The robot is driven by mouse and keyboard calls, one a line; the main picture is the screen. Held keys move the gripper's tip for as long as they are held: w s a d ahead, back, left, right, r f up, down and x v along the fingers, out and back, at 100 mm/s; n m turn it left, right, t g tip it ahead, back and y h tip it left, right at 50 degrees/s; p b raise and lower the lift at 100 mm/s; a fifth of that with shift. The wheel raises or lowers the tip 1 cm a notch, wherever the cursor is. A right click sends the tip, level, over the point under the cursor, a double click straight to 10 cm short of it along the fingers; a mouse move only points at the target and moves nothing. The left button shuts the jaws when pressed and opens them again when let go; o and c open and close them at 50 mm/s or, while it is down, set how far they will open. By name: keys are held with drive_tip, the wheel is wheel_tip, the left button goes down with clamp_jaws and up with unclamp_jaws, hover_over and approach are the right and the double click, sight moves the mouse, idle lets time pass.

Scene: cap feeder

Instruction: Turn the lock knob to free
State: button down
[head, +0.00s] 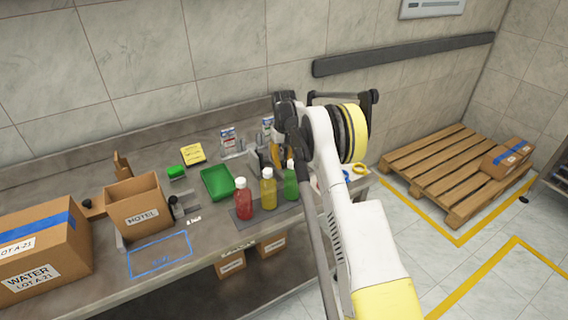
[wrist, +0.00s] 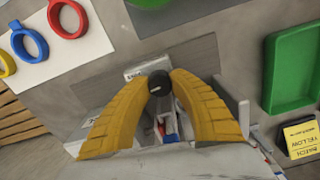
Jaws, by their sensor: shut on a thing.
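The lock knob (wrist: 159,82) is a small round black knob with a short pale mark on its top, seen from above in the wrist view. My gripper (wrist: 160,88) has its two yellow fingers closed around it, one tip on each side. The grey feeder body (wrist: 190,55) lies around and under the knob, partly hidden by the fingers. I cannot read any lock or free marking beside the knob. In the head view, my arm covers the knob, and my gripper (head: 279,153) is partly hidden at the back of the bench.
Red (head: 243,199), yellow (head: 268,188) and green (head: 290,183) bottles stand in front of the feeder. A green tray (wrist: 297,70) and a yellow note (wrist: 302,137) lie to one side. Colored rings (wrist: 31,45) lie on a white sheet opposite. Boxes (head: 137,207) stand at the left.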

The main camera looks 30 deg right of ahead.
sight(284, 162)
drive_tip(key=m, duration=0.5)
drive_tip(key=shift+m, duration=0.3)
idle(0.4)
drive_tip(key=c, duration=1.1)
unclamp_jaws()
wheel_tip(284, 162, up, 12)
drive_tip(key=shift+c, duration=0.2)
